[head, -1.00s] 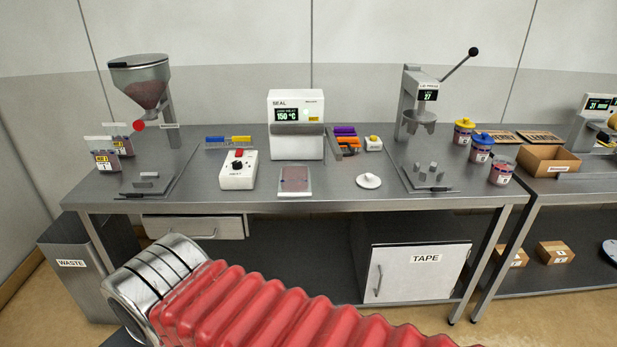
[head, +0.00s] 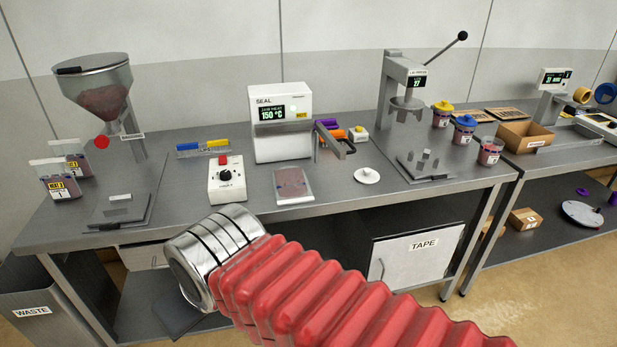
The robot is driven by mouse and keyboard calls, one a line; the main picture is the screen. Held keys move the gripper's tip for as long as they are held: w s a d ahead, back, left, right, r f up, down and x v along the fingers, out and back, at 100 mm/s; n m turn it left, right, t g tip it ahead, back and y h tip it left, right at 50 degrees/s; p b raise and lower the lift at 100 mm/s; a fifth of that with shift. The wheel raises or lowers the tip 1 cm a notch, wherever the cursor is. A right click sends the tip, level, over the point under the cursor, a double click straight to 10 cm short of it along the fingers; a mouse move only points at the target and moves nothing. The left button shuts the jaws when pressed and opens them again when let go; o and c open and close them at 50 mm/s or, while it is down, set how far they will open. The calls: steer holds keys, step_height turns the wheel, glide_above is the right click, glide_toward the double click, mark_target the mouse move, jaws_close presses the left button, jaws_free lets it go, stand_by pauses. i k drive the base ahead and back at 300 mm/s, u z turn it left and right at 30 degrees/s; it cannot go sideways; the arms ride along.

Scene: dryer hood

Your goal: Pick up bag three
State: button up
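A flat clear bag with reddish-brown contents (head: 293,185) lies on the bench in front of the white sealer (head: 280,105); no readable number shows on it. Two filled bags stand upright at the left end, a front one (head: 60,187) and one behind it (head: 76,160). Both have yellow and white labels, too small to read surely. I cannot tell which bag is bag three. My arm, with red bellows and a silver collar, crosses the lower middle, in front of the bench. My gripper's fingers do not show.
A hopper (head: 98,95) stands behind a dark plate (head: 120,210) at left. A white control box (head: 227,178) sits left of the flat bag, a white round lid (head: 367,175) right. A lever press (head: 405,85) and several jars stand further right. A waste bin (head: 45,305) is lower left.

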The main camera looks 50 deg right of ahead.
mark_target(291, 184)
steer(key=z, duration=0.45)
steer(key=i, duration=0.95)
steer(key=z, duration=0.25)
